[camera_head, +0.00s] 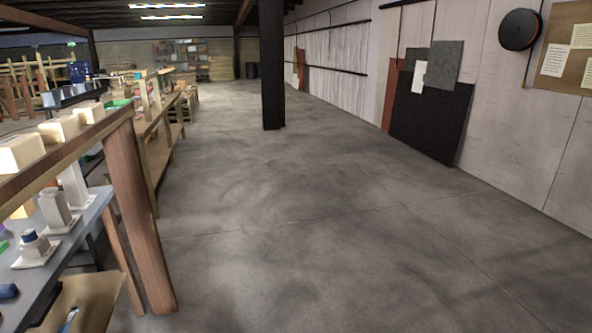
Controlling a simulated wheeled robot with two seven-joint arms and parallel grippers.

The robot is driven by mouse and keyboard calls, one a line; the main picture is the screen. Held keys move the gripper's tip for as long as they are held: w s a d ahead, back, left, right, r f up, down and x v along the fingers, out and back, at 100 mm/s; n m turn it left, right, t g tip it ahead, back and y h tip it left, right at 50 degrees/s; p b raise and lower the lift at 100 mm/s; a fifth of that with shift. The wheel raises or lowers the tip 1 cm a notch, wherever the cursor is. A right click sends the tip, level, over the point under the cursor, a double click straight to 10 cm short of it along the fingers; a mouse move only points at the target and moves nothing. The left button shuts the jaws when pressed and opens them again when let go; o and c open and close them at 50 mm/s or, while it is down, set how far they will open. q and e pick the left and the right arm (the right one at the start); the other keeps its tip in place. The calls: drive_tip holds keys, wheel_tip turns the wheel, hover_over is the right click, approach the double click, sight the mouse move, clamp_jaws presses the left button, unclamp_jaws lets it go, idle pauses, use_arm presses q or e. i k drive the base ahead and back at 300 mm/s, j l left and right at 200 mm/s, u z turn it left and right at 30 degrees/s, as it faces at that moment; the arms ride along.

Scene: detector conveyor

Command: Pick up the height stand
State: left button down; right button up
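Neither of my grippers is in view. Several pale stand-like pieces with flat square bases are on a grey shelf (85,237) at the left edge. They are a taller white piece (73,187), a shorter grey-white piece (55,208), and a low piece with a blue top (35,249). I cannot tell which of them, if any, is the height stand. The wooden rail and post of the bench partly hide this shelf.
A thick wooden post (150,225) stands at the bench's near corner. The concrete floor (330,240) is clear. A black column (272,65) rises farther back. Panels (430,115) lean on the right wall.

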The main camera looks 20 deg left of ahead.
sight(38, 253)
drive_tip(key=i+j+u, duration=0.15)
drive_tip(key=u, duration=0.35)
drive_tip(key=i+u, duration=0.35)
drive_tip(key=u, duration=0.15)
drive_tip(key=i+u, duration=0.25)
drive_tip(key=u, duration=0.25)
drive_tip(key=i+l+u, duration=0.1)
drive_tip(key=i+u, duration=0.15)
drive_tip(key=u, duration=0.25)
drive_tip(key=i+l+u, duration=0.2)
drive_tip(key=u, duration=0.3)
drive_tip(key=i+l+u, duration=0.2)
drive_tip(key=u, duration=0.3)
drive_tip(key=l+u, duration=0.5)
drive_tip(key=i+j, duration=0.05)
